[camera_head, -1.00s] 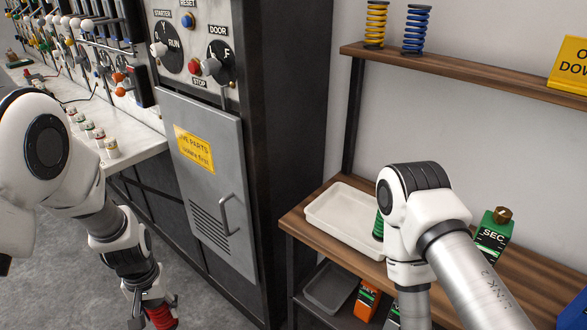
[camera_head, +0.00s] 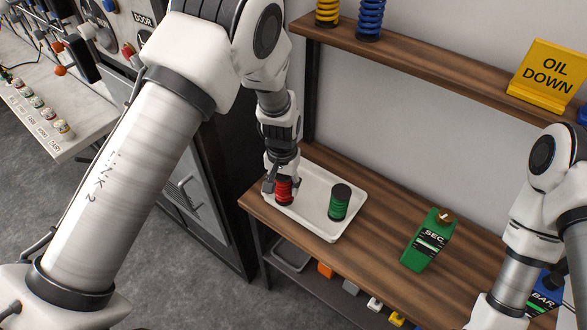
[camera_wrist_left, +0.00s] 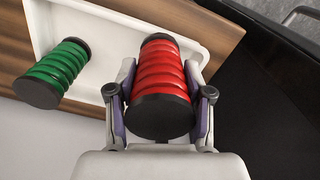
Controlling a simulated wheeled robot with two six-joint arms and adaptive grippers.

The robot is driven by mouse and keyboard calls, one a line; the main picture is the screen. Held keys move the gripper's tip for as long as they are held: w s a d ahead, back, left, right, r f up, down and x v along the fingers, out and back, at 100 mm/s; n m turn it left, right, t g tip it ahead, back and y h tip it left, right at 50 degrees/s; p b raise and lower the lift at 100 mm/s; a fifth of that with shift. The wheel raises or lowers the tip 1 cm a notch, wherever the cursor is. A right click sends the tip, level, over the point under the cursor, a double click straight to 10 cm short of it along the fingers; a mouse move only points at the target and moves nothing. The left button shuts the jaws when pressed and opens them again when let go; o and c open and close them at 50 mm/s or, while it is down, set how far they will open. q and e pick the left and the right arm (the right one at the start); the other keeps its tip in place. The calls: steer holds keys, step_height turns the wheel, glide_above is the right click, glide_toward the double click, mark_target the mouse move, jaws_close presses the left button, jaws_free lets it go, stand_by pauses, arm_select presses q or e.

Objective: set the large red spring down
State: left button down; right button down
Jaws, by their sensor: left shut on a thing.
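The large red spring (camera_head: 284,194), with black end caps, is upright at the left end of the white tray (camera_head: 316,233). My left gripper (camera_head: 282,186) comes down from above and is shut on it. In the left wrist view the red spring (camera_wrist_left: 160,72) lies between both fingers, over the tray. I cannot tell whether its base touches the tray floor. A green spring (camera_head: 339,205) stands upright in the tray to its right, apart from it. My right arm is at the right edge of the head view; its gripper is out of frame.
The tray sits on a wooden bench (camera_head: 380,269). A green SEC box (camera_head: 428,240) stands right of the tray. A shelf above holds a yellow spring (camera_head: 327,10), a blue spring (camera_head: 370,18) and an OIL DOWN sign (camera_head: 549,76). A dark cabinet is left of the bench.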

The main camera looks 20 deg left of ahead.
arm_select(q)
steer(key=w+f+p, duration=0.1)
steer(key=w, duration=0.1)
steer(key=w+f+p, duration=0.1)
steer(key=w, duration=0.2)
steer(key=w+f+p, duration=0.1)
steer(key=w+f, duration=0.1)
steer(key=shift+w+a+f, duration=0.1)
steer(key=shift+w, duration=0.2)
steer(key=shift+w+f, duration=0.15)
steer(key=shift+f, duration=0.1)
steer(key=c, duration=0.8)
jaws_free()
steer(key=shift+f, duration=0.1)
steer(key=o, duration=0.3)
steer(key=shift+o, duration=0.2)
